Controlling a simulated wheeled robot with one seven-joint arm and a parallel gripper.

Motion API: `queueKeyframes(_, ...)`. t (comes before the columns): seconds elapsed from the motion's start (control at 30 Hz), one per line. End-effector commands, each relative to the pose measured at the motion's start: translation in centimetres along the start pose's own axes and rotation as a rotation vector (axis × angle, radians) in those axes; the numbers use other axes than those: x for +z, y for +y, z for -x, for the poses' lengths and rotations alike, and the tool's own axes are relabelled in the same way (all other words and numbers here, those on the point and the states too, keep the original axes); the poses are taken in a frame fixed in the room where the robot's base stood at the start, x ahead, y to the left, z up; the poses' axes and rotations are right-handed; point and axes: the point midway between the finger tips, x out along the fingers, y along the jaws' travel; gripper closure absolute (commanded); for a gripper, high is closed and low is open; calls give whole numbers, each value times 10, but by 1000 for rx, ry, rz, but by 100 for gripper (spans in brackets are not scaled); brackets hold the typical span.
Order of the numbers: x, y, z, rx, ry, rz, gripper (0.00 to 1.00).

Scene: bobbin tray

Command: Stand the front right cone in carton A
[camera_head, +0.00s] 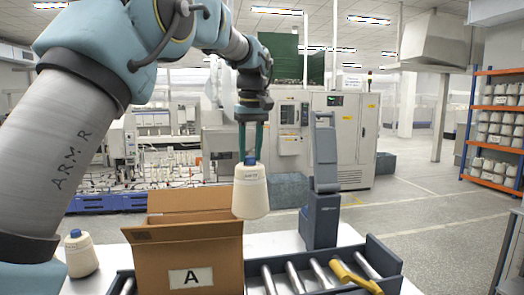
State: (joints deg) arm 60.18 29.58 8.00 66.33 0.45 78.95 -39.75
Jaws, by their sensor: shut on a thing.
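My gripper (251,153) points down and is shut on the blue top of a cream yarn cone (251,193). The cone hangs upright in the air, just right of the open top of carton A and at about the height of its raised flap. Carton A (227,248) is a brown box with a white label marked "A" on its front. Its inside is hidden from this view. A second cream cone (82,256) with a blue top stands on the white table left of the carton.
A yellow handle-like piece (352,277) lies over the rollers. A dark blue-grey upright device (324,190) stands right behind the tray. The white table (268,245) is bare between carton and device.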

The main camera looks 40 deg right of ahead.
Motion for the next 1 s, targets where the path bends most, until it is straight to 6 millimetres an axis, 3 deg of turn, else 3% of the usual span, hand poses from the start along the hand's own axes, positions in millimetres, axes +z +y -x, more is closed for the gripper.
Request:
queueKeyframes(0.67,-15,-76,-2,1,1,2,100)
queueKeyframes(1.0,-20,-101,-6,0,2,1,100)
